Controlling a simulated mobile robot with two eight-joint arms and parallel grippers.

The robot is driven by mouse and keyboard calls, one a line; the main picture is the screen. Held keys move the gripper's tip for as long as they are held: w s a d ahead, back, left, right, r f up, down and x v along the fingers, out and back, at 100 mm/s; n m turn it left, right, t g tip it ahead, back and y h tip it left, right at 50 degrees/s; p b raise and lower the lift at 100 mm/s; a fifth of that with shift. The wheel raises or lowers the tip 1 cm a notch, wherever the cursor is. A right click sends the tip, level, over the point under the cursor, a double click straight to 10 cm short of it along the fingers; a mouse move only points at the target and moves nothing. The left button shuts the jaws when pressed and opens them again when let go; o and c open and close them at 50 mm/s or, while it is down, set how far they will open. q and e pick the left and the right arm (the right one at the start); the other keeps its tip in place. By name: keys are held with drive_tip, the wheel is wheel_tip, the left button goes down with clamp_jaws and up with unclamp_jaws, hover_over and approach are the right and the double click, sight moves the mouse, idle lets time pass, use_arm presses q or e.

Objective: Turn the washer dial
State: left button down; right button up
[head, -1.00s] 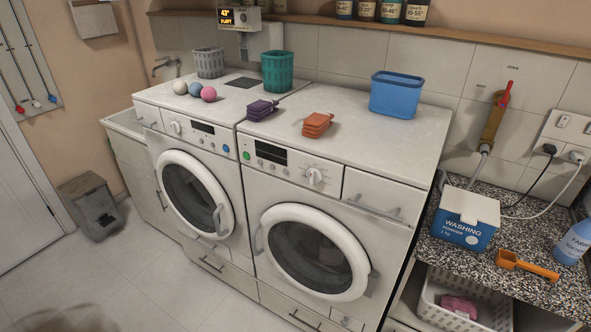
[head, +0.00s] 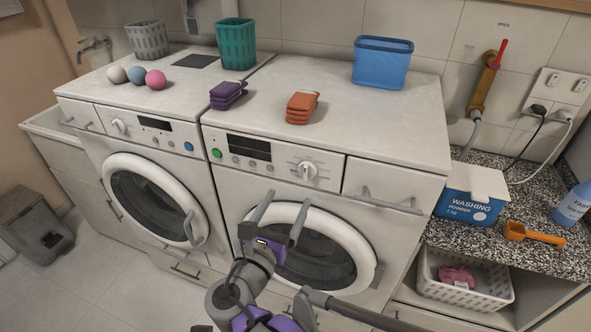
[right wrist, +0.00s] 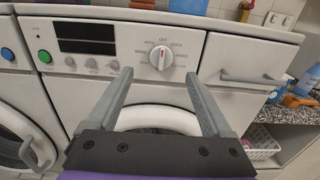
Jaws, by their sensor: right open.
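Two white front-loading machines stand side by side. The right machine (head: 228,192) has a white round dial (head: 306,170) with a red mark, right of its dark display. In the right wrist view this dial (right wrist: 161,57) shows just beyond and between the fingertips, with printed marks around it. The left machine (head: 90,150) has a similar dial (head: 119,125) at the left of its panel. My right gripper (head: 286,203) is open and empty, in front of the right machine's door, below and left of its dial. It seems apart from the panel. My left gripper is out of view.
A drawer handle (head: 386,203) sticks out right of the dial. The round door (head: 335,228) is behind my gripper. Orange cloths (head: 301,108), purple cloths (head: 227,95) and a blue bin (head: 382,63) stand on top. A washing powder box (head: 470,195) is at the right.

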sight(310, 170)
drive_tip(key=x, duration=1)
drive_tip(key=shift+d, duration=0.2)
clamp_jaws()
drive_tip(key=shift+m+p, duration=0.3)
drive_tip(key=m, duration=0.3)
drive_tip(key=shift+d+p, duration=0.2)
drive_tip(key=shift+p, duration=0.2)
drive_tip(key=shift+s+d+f+m+p, duration=0.1)
drive_tip(key=shift+m+p, duration=0.1)
drive_tip(key=shift+m, duration=0.8)
drive_tip(key=shift+d+f+m+p, duration=0.1)
drive_tip(key=shift+m+p, duration=0.1)
drive_tip(key=shift+m, duration=0.8)
